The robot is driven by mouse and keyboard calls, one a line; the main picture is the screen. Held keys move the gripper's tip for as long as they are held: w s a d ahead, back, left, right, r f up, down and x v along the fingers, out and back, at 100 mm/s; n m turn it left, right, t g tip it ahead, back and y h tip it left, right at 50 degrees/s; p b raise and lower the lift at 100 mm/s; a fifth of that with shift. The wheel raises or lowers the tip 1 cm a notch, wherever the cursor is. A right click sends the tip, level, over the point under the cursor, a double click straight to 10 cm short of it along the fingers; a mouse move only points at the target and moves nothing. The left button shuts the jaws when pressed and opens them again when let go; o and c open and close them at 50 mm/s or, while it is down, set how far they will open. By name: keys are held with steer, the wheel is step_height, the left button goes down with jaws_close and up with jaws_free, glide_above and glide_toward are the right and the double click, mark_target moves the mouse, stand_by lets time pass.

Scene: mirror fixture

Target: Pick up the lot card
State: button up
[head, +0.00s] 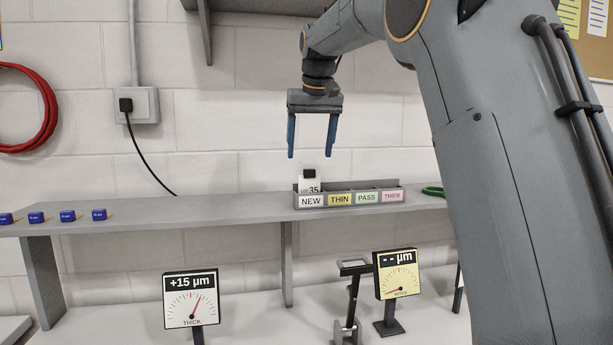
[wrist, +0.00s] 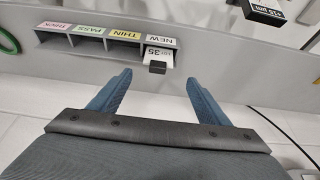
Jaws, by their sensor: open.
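The lot card (head: 309,186) is a small white card marked 35 with a black tab on its top edge. It stands in the NEW compartment of a grey rack (head: 350,187) on the shelf. The card also shows in the wrist view (wrist: 158,54), its black tab toward my gripper. My gripper (head: 311,157) is open and empty, pointing down above the card, apart from it. In the wrist view its two blue fingers (wrist: 160,80) are spread, with the card beyond and between them. The lower part of the card is hidden in the rack.
The rack's THIN, PASS and THICK compartments look empty. Several blue blocks (head: 68,216) sit on the shelf (head: 200,215) at left. A green ring (head: 432,191) lies right of the rack. Two dial gauges, +15 µm (head: 190,300) and a blank one (head: 397,274), stand below.

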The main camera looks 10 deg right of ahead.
mark_target(309, 170)
steer(key=shift+d+p+x, duration=0.15)
steer(key=shift+p+x, duration=0.85)
steer(key=shift+x, duration=0.85)
steer(key=shift+d+p+x, duration=0.1)
steer(key=shift+p+x, duration=0.9)
steer(key=shift+x, duration=0.9)
steer(key=c, duration=1.1)
steer(key=shift+c, duration=0.2)
steer(key=shift+r, duration=0.15)
steer(key=shift+r+b, duration=1.7)
steer(key=shift+r, duration=3.25)
